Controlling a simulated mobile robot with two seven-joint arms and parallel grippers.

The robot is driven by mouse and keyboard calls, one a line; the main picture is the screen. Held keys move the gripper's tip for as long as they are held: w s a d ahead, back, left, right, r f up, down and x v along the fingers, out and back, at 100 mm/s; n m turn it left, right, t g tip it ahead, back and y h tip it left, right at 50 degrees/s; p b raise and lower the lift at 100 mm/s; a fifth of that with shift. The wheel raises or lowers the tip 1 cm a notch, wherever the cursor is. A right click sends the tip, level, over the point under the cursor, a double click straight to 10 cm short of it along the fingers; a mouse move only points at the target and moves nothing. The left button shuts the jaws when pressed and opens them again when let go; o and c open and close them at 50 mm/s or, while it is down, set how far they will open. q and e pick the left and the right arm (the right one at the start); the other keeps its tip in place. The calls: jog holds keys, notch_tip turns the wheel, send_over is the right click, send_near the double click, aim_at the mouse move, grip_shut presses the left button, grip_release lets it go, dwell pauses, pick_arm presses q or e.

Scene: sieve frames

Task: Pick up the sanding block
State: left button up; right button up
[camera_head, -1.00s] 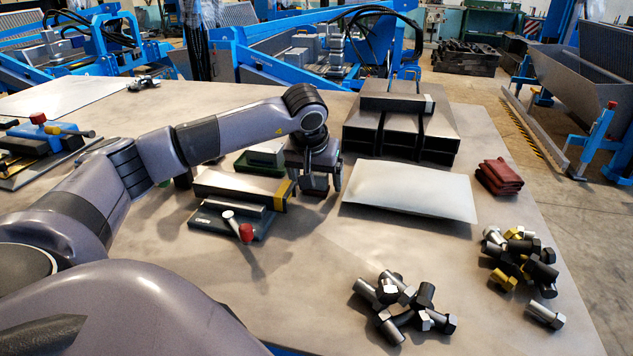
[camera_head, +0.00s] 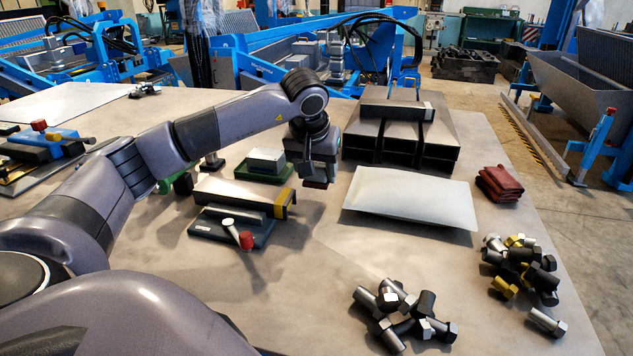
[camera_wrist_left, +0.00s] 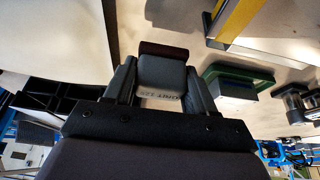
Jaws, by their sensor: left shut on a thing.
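The sanding block (camera_wrist_left: 162,72) is a small grey block with a dark red-brown face and printed lettering that reads partly as grit. In the wrist view it sits between the two fingers of my left gripper (camera_wrist_left: 160,88), which is shut on it. In the head view my left gripper (camera_head: 316,174) points down just left of the pale sheet, and the block's dark red underside (camera_head: 314,184) shows below it. The block appears held above the table; the gap under it is hard to judge. My right gripper is not in view.
A pale curved sheet (camera_head: 410,196) and stacked dark metal channels (camera_head: 400,130) lie to the right. A clamp fixture with a red knob (camera_head: 246,239) and a green-based block (camera_head: 264,167) stand left. Bolt piles (camera_head: 405,312) lie in front. A folded red cloth (camera_head: 499,183) lies far right.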

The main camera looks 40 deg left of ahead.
aim_at(316, 163)
pick_arm(q)
notch_tip(316, 163, up, 16)
jog(key=p, duration=0.1)
jog(key=shift+r, duration=0.15)
jog(key=o, duration=0.5)
jog(key=c, duration=0.4)
